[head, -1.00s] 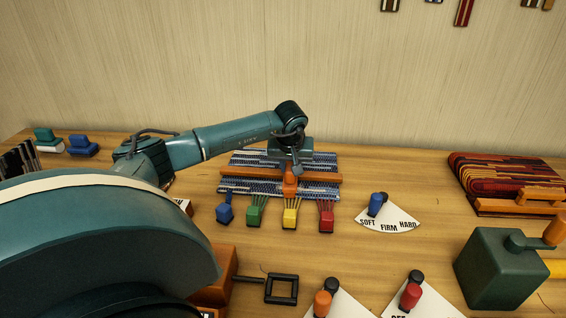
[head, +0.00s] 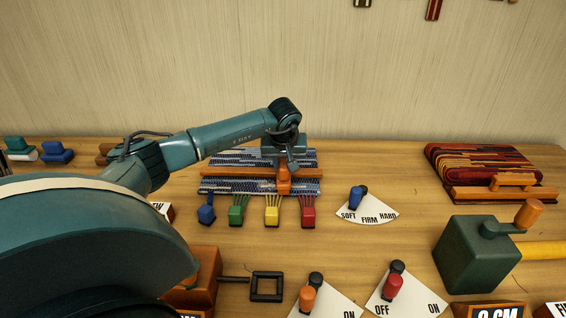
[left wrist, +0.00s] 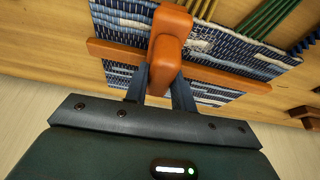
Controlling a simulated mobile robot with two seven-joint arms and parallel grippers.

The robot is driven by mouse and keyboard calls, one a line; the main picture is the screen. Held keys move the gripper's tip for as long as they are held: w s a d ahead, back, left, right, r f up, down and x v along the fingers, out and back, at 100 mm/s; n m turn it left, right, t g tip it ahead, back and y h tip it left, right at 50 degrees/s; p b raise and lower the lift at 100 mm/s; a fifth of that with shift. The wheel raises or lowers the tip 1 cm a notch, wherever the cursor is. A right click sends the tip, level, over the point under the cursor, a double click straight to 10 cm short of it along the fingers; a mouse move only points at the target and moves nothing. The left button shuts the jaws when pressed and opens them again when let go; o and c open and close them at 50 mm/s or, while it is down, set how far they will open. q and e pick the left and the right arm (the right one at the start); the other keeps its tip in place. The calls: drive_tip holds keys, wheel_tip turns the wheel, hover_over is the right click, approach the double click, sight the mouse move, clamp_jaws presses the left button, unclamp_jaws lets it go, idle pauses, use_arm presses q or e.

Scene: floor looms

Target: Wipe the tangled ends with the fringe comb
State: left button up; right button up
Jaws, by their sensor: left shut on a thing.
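My left gripper (head: 284,163) is shut on an upright orange block-like handle (head: 284,178), which looks like the fringe comb. Any teeth under it are hidden. In the left wrist view, the handle (left wrist: 167,38) stands between the two dark fingers (left wrist: 162,88). It is over a blue and white woven piece (head: 217,187), close to an orange-brown bar (head: 228,172) that crosses the weave. A pale, ragged patch of threads (left wrist: 200,45), perhaps the tangled ends, shows just right of the handle in the left wrist view. My right gripper is not in view.
Blue (head: 206,215), green (head: 236,216), yellow (head: 272,216) and red (head: 308,217) blocks line the front of the weave. A SOFT/FIRM/HARD dial (head: 367,208) stands right of them. A green crank box (head: 480,255) and a red woven stack (head: 490,165) are farther right.

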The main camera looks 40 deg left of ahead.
use_arm(q)
drive_tip(key=shift+r+p, duration=1.95)
drive_tip(key=shift+r, duration=0.9)
drive_tip(key=shift+r, duration=0.1)
wheel_tip(320, 180, up, 3)
drive_tip(key=p, duration=0.2)
drive_tip(key=shift+p, duration=0.3)
